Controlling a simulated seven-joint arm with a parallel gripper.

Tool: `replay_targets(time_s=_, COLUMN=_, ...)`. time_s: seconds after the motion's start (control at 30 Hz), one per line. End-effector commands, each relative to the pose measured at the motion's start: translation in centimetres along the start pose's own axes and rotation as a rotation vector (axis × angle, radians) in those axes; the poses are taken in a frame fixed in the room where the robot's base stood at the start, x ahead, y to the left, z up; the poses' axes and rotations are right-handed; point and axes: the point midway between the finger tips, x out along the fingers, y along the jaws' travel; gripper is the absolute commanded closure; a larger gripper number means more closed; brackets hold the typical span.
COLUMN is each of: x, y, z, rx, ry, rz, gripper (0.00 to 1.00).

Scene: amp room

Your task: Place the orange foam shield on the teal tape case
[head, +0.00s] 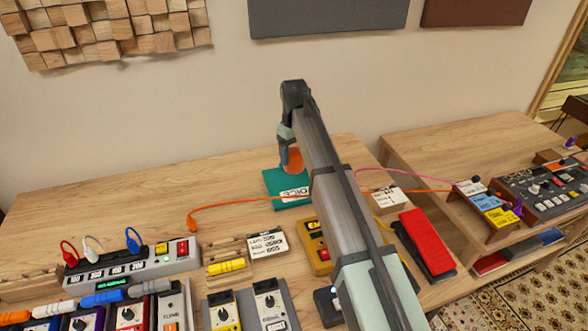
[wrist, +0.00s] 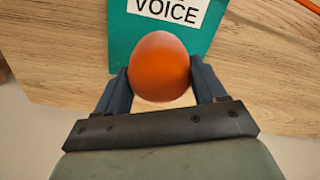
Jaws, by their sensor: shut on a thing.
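The orange foam shield (wrist: 160,68) is a rounded piece between the two fingers of my gripper (wrist: 162,90), which is shut on it. In the head view the shield (head: 294,160) shows at the end of my gripper (head: 290,158), partly hidden by the arm. The teal tape case (head: 275,196) lies flat on the table beneath it, with a white label reading "VOICE" in the wrist view. In the wrist view the shield overlaps the near part of the teal case (wrist: 122,45). I cannot tell whether the shield touches the case.
An orange cable (head: 215,204) runs across the table by the case. A yellow meter (head: 316,246), a labelled white box (head: 267,243) and a red pedal (head: 427,243) stand nearer the front. The table left of the case (head: 130,205) is mostly clear. The wall is behind.

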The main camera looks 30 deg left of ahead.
Motion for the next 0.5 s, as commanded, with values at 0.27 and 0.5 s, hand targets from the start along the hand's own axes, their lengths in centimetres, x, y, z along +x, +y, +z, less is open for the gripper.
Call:
replay_targets(time_s=0.27, x=2.9, y=0.0, z=0.0, rx=0.0, ry=0.0, rz=0.0, gripper=0.58)
replay_targets(time_s=0.5, x=5.6, y=0.0, z=0.0, rx=0.0, ry=-0.001, rz=0.0, gripper=0.58)
